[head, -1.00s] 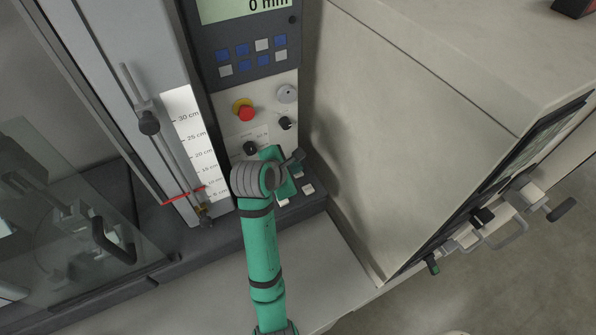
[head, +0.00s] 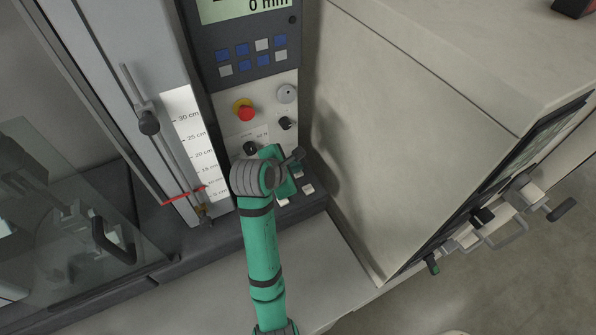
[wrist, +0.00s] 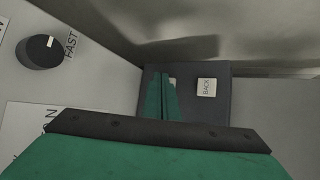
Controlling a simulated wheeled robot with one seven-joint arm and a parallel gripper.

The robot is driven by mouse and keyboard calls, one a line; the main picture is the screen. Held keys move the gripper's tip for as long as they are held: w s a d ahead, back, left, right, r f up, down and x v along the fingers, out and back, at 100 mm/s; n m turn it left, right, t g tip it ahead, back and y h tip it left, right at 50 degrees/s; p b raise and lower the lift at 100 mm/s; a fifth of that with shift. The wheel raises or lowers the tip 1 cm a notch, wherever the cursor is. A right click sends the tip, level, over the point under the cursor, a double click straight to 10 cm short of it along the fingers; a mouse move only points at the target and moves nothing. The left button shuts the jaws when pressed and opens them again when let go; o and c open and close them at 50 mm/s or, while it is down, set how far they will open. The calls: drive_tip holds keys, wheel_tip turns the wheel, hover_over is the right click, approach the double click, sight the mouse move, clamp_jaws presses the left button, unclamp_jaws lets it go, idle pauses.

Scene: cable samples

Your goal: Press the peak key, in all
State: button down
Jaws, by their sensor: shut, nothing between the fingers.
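I cannot make out which key is the peak key; no legible label says so. In the wrist view, a pale key marked BACK (wrist: 206,87) sits on a dark panel (wrist: 219,113). My gripper (wrist: 163,84) is shut and empty over the same panel, left of the BACK key. A small pale patch, perhaps another key, shows beside its fingertips and is mostly hidden. In the head view, my gripper (head: 286,184) is over the low key panel, among small light keys (head: 308,189). Contact with a key cannot be told.
Above are a red stop button (head: 246,113), black knobs, a blue-and-white keypad (head: 252,56) and a display (head: 240,8) reading 0 mm. A beige cabinet (head: 400,130) stands close on the right. A scale (head: 190,135) and a clear door (head: 60,210) are left.

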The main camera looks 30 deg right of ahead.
sight(296, 175)
drive_tip(key=shift+r, duration=0.45)
drive_tip(key=shift+r, duration=2.5)
